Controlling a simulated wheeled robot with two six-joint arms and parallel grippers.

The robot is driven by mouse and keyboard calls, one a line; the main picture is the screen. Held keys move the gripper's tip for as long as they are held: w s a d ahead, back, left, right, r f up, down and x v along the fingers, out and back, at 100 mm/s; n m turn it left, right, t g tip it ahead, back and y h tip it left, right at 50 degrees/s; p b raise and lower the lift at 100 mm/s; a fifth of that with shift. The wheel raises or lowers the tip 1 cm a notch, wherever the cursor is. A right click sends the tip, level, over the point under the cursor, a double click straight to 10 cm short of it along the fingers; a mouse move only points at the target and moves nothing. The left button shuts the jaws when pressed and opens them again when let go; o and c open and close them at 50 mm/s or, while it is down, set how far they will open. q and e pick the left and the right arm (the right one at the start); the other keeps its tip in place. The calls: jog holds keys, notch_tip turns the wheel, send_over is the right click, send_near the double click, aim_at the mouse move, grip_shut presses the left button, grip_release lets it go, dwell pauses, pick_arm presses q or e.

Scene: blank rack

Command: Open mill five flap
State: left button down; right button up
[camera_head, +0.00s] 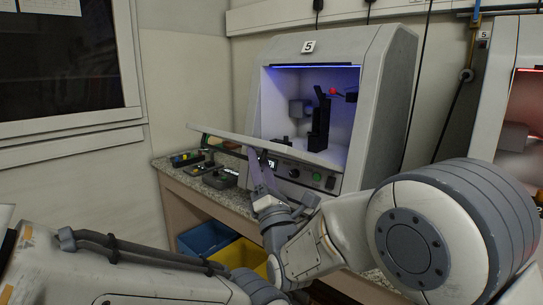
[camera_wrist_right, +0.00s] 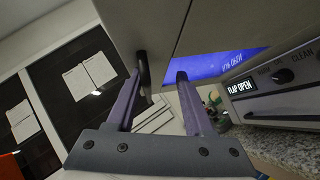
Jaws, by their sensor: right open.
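Mill five (camera_head: 390,85) is a white cabinet with a "5" plate on top and a lit blue-violet interior. Its flap (camera_head: 225,143) is swung down and sticks out from the front opening, slightly tilted. My right gripper (camera_head: 258,168) is at the flap's underside, in front of the control panel. In the right wrist view its two purple fingers (camera_wrist_right: 161,66) are apart, with their tips at the pale flap panel (camera_wrist_right: 150,20); contact is unclear. The mill's display (camera_wrist_right: 241,88) reads "FLAP OPEN". My left arm shows at lower left, but its gripper is out of view.
A speckled bench (camera_head: 235,197) holds small dark trays (camera_head: 187,158) left of the mill. A blue bin (camera_head: 203,238) and a yellow bin (camera_head: 240,256) sit below. Another machine (camera_head: 515,110) with a red-lit interior stands at right.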

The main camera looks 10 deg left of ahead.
jog(key=shift+m+h, duration=0.3)
jog(key=shift+h, duration=0.1)
jog(key=d, duration=0.1)
jog(key=d+r, duration=0.2)
jog(key=shift+s+d, duration=0.25)
jog(key=shift+d, duration=0.1)
jog(key=shift+s, duration=0.1)
jog(key=s+d+f+b, duration=0.5)
jog(key=s+f+b, duration=0.2)
jog(key=b, duration=0.3)
jog(key=shift+d+f+y+b, duration=0.15)
jog(key=shift+f+y+b, duration=0.2)
jog(key=shift+f, duration=0.2)
